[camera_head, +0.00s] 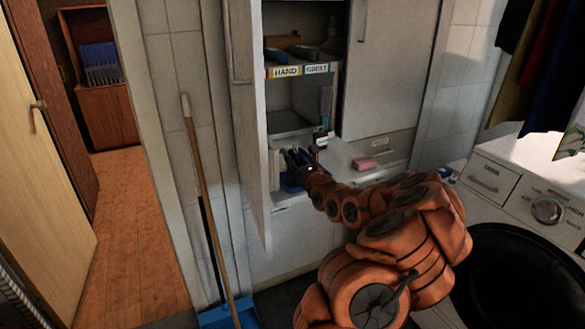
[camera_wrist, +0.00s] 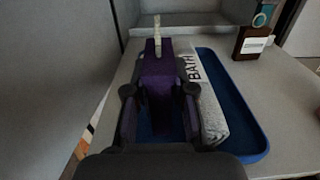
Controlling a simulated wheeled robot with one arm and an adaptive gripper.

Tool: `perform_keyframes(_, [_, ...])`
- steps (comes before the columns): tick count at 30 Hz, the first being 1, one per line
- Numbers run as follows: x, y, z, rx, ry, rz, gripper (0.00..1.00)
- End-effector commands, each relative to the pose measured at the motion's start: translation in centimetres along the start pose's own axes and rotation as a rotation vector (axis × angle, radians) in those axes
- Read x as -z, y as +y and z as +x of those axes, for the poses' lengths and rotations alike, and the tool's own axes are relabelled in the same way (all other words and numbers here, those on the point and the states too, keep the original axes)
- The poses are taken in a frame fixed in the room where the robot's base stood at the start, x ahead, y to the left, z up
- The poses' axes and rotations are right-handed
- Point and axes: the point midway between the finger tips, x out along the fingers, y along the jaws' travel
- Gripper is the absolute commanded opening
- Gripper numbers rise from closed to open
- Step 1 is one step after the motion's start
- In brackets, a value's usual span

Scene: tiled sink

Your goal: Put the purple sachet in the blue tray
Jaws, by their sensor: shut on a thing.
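In the wrist view, a purple sachet (camera_wrist: 160,68) with a pale strip at its top stands upright between the fingers of my gripper (camera_wrist: 159,90), which is shut on it. The blue tray (camera_wrist: 247,120) lies on the shelf, and the sachet is over its left part. I cannot tell whether the sachet touches the tray floor. A rolled grey towel marked BATH (camera_wrist: 208,100) lies in the tray, right of the sachet. In the head view, my gripper (camera_head: 312,164) is at the open cabinet, above the blue tray (camera_head: 290,184), which is partly hidden.
A dark bottle with a label (camera_wrist: 252,42) stands behind the tray at the right. A pink block (camera_head: 364,163) lies on the shelf to the right of my gripper. The open cabinet door (camera_head: 252,120) is close on the left. A washing machine (camera_head: 515,190) stands at the right.

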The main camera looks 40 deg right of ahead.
Motion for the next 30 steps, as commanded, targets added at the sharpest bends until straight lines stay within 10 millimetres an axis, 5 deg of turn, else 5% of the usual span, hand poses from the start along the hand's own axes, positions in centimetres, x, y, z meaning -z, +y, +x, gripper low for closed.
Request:
perform_keyframes(6, [0.0, 0.5, 1.4, -0.001, -0.002, -0.002, 0.0])
perform_keyframes(21, [3.4, 0.4, 1.4, -0.001, -0.001, -0.002, 0.0])
perform_keyframes(30, [3.5, 0.4, 1.4, 0.0, -0.003, -0.001, 0.0])
